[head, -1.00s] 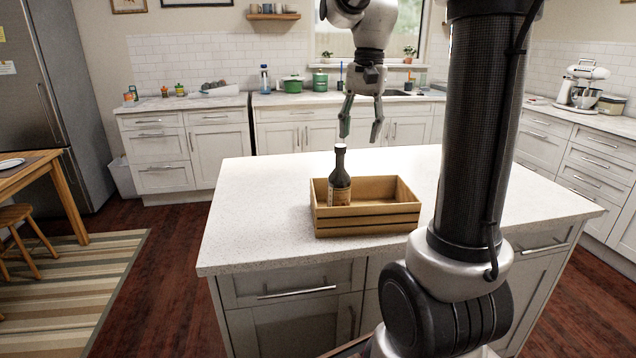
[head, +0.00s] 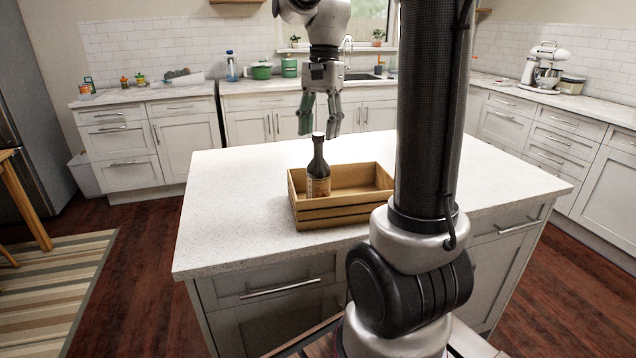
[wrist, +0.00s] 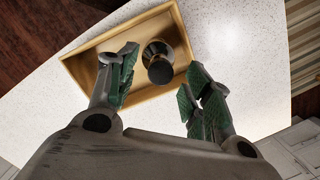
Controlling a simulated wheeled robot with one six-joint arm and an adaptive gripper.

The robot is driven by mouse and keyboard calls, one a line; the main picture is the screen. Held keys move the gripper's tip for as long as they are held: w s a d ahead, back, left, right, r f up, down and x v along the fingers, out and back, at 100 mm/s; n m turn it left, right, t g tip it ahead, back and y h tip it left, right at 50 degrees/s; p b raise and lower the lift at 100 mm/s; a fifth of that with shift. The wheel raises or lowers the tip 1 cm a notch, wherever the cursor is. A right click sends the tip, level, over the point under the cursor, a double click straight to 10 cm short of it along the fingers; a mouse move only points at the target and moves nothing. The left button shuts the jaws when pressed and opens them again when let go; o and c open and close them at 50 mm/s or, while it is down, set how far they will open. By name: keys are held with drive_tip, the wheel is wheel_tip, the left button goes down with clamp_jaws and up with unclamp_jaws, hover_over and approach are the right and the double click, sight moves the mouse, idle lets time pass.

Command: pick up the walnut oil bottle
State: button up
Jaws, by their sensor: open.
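The walnut oil bottle (head: 318,172) is dark with a dark cap and a tan label. It stands upright in the left part of a wooden crate (head: 345,212) on the island counter. In the wrist view the bottle (wrist: 158,62) is seen from above, near one end of the crate (wrist: 84,66). My gripper (head: 320,133) is open and empty, pointing down, with its fingertips around the height of the bottle's top. In the wrist view my gripper (wrist: 158,70) has its fingers apart, with the bottle cap showing between and slightly beyond the tips.
The crate's low walls surround the bottle, and its right part looks empty. The white island top (head: 225,215) is clear around the crate. A back counter holds a green pot (head: 261,71) and a blue bottle (head: 231,66). A stand mixer (head: 543,66) stands at right.

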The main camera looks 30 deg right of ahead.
drive_tip(key=shift+a+f, duration=0.2)
drive_tip(key=shift+f, duration=1.2)
clamp_jaws()
